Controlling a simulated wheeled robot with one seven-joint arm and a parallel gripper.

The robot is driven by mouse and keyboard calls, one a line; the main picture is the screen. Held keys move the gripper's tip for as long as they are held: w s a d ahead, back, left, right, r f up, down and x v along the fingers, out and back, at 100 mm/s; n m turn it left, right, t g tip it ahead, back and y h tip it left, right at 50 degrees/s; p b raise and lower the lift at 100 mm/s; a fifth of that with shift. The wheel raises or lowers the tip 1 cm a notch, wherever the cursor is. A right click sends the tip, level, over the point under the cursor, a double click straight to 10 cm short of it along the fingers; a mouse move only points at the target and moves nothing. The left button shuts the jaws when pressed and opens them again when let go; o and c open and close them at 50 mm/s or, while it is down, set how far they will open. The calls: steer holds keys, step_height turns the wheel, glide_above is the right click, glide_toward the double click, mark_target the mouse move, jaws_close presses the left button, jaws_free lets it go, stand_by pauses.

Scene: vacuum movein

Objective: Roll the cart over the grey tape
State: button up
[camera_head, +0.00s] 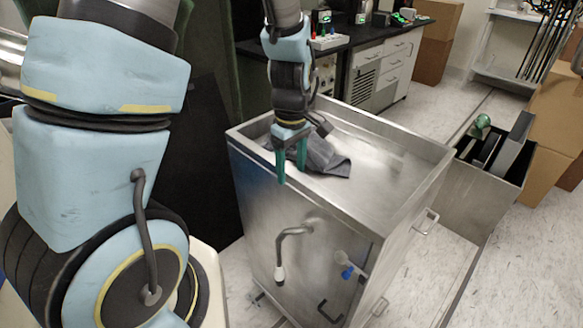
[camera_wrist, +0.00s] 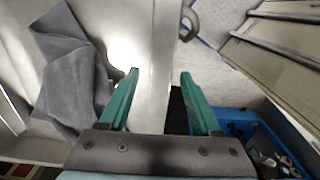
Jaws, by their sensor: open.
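The cart (camera_head: 395,150) is a tall stainless-steel box with a shallow open top, in the middle of the head view. A crumpled grey cloth (camera_head: 325,158) lies in its top, and the cloth (camera_wrist: 75,80) also shows at left in the wrist view. My gripper (camera_head: 291,174) points down at the cart's near rim, by the cloth. In the wrist view its green fingers (camera_wrist: 160,74) are apart, with the pale rim (camera_wrist: 163,40) running between them. Whether they touch the rim I cannot tell. I cannot clearly make out grey tape on the floor.
A bent pipe handle (camera_head: 292,240) sticks out of the cart's near face. An open metal bin (camera_head: 485,195) stands right of the cart, with cardboard boxes (camera_head: 560,100) beyond. A black-topped bench (camera_head: 385,75) stands behind. Speckled floor (camera_head: 455,95) is clear between bench and shelf.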

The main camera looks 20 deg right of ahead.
step_height(320, 180, up, 11)
steer(key=b, duration=0.1)
steer(key=shift+f, duration=0.2)
steer(key=shift+a, duration=0.1)
steer(key=a+f+m+t, duration=0.1)
steer(key=a+m, duration=0.6)
steer(key=a, duration=1.4)
steer(key=shift+w+a+f+t, duration=0.3)
steer(key=shift+a+f, duration=0.1)
steer(key=shift+f, duration=0.15)
